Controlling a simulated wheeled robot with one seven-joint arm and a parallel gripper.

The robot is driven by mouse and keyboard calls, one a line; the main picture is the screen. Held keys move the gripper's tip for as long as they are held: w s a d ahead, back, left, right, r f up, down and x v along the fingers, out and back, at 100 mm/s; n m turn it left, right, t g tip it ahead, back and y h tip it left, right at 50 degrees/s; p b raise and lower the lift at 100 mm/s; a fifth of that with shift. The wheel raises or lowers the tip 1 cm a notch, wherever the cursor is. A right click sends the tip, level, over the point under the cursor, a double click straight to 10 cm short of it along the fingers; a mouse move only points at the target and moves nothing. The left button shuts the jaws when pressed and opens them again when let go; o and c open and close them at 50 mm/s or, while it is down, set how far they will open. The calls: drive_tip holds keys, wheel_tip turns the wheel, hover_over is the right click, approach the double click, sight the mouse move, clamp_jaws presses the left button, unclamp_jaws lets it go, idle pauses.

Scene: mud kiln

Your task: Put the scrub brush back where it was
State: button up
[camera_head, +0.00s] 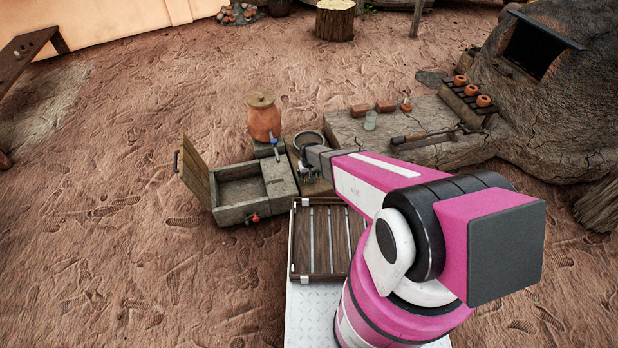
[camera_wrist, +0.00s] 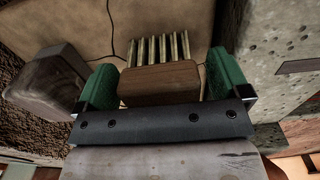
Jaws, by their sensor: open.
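The scrub brush (camera_wrist: 160,83) has a brown wooden block and several pale bristle rows, seen in the wrist view between my gripper's green fingers. My gripper (camera_wrist: 162,88) is open around it, with a small gap at the right finger; whether the left finger touches it I cannot tell. A tan surface lies beyond the bristles. In the head view my gripper (camera_head: 307,168) is at the wash stand, just in front of a round metal basin (camera_head: 309,138), and the pale bristles (camera_head: 307,181) show small beneath it. My arm hides part of the stand.
A dark rounded block (camera_wrist: 45,82) is close to the left finger. A stone trough (camera_head: 243,190) with a red tap and a clay jar (camera_head: 263,118) stand left of my gripper.

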wheel_tip(320, 180, up, 12)
drive_tip(key=shift+s+d+f, duration=0.1)
drive_tip(key=s+d+r+m, duration=0.1)
drive_tip(key=s+d+r, duration=0.5)
drive_tip(key=r, duration=0.3)
drive_tip(key=s+d+r+m, duration=0.1)
drive_tip(key=s+d+r, duration=0.5)
drive_tip(key=r, duration=0.4)
drive_tip(key=s+d+r+m, duration=0.1)
drive_tip(key=s+d+r, duration=0.5)
drive_tip(key=r, duration=0.3)
drive_tip(key=shift+d+r, duration=0.3)
drive_tip(key=shift+d, duration=0.1)
drive_tip(key=shift+a, duration=0.1)
